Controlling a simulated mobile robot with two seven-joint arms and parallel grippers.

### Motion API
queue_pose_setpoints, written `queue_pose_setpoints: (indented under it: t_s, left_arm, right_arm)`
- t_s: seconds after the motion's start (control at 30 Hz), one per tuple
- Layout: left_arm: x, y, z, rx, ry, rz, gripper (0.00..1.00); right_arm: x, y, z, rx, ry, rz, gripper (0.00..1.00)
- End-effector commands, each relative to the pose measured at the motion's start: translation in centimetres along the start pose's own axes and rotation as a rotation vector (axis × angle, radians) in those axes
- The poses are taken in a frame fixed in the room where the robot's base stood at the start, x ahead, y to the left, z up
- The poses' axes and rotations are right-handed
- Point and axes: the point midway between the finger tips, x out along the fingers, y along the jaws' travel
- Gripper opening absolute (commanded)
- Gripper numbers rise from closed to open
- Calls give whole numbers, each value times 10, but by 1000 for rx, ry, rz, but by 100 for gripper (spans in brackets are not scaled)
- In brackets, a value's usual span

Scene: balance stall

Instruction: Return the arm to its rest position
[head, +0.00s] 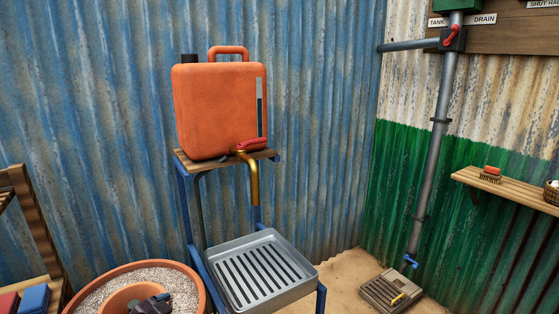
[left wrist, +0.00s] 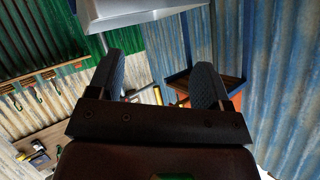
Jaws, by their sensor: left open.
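My left gripper (left wrist: 164,75) shows in the left wrist view with its two dark, ridged fingers spread apart. Nothing sits between the fingertips; only the walls and background show through the gap. In the head view, a dark shape (head: 150,304) at the bottom edge, in front of the round terracotta pot, looks like part of my gripper, but it is cut off and its fingers cannot be made out clearly. My right gripper is in neither view.
An orange jerrycan (head: 218,110) with a brass tap (head: 252,180) stands on a blue-legged stand above a grey slatted tray (head: 262,272). The terracotta pot (head: 85,285) holds gravel. A pipe (head: 434,150) runs down the right wall towards a floor drain (head: 389,292). A brush (head: 490,174) lies on a shelf.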

Motion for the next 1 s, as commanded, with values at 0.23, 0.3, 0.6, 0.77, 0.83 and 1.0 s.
queue_pose_setpoints:
  t_s: [0.23,0.3,0.6,0.77,0.83,1.0]
  left_arm:
    - [-45,47,44,-213,94,-130,72]
    - [-60,59,60,-253,92,-164,72]
    - [-130,116,146,-408,-62,-264,72]
    - [-159,147,182,-482,-152,-275,72]
    - [-167,155,191,-496,-176,-274,72]
    - [-175,162,200,-502,-199,-271,72]
  right_arm:
    - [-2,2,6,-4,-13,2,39]
    - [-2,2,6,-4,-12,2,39]
    - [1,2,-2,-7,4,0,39]
    - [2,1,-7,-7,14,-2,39]
    - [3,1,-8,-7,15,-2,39]
    - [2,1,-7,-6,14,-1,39]
